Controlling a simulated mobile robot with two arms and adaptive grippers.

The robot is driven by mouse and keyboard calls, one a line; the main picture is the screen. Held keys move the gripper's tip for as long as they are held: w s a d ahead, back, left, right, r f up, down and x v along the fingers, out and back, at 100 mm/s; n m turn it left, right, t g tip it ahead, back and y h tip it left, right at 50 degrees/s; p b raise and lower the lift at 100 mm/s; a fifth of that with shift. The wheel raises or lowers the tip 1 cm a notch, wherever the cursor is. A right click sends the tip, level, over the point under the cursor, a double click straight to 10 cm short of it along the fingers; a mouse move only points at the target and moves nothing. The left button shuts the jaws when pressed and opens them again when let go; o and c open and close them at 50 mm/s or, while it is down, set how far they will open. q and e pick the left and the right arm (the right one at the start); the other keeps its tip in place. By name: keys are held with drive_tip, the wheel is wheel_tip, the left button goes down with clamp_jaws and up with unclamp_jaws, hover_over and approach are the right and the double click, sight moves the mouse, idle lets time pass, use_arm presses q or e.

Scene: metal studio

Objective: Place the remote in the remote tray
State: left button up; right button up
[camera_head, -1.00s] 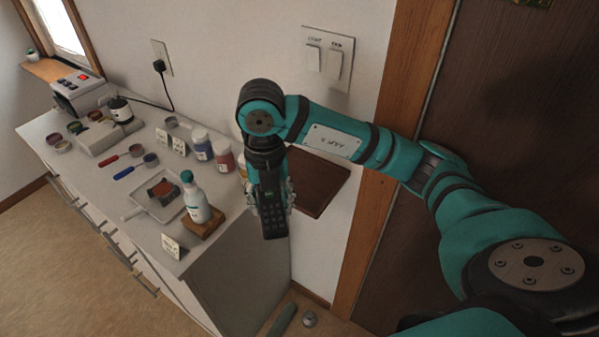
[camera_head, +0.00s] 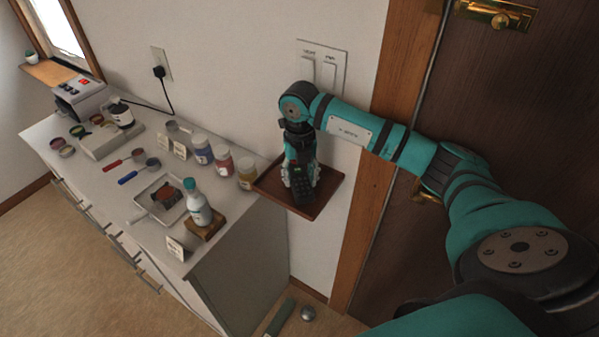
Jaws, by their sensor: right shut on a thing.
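The remote (camera_head: 303,185) is a dark handset with buttons. My right gripper (camera_head: 301,172) is shut on it and holds it roughly upright, with the keypad facing me. It is in front of or over the brown wall tray (camera_head: 325,190), which sticks out from the wall below the light switches. I cannot tell whether the remote's lower end touches the tray. The gripper and remote hide the middle of the tray. My left gripper is not in view.
A white counter (camera_head: 222,250) stands left of the tray. It bears several jars (camera_head: 222,160), a bottle (camera_head: 197,203) on a wooden block and a small white tray. A dark door (camera_head: 480,130) is at the right. Light switches (camera_head: 318,68) are above the tray.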

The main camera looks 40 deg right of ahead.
drive_tip(key=shift+f, duration=0.25)
drive_tip(key=o, duration=1.2)
drive_tip(key=shift+o, duration=0.2)
drive_tip(key=shift+r, duration=0.15)
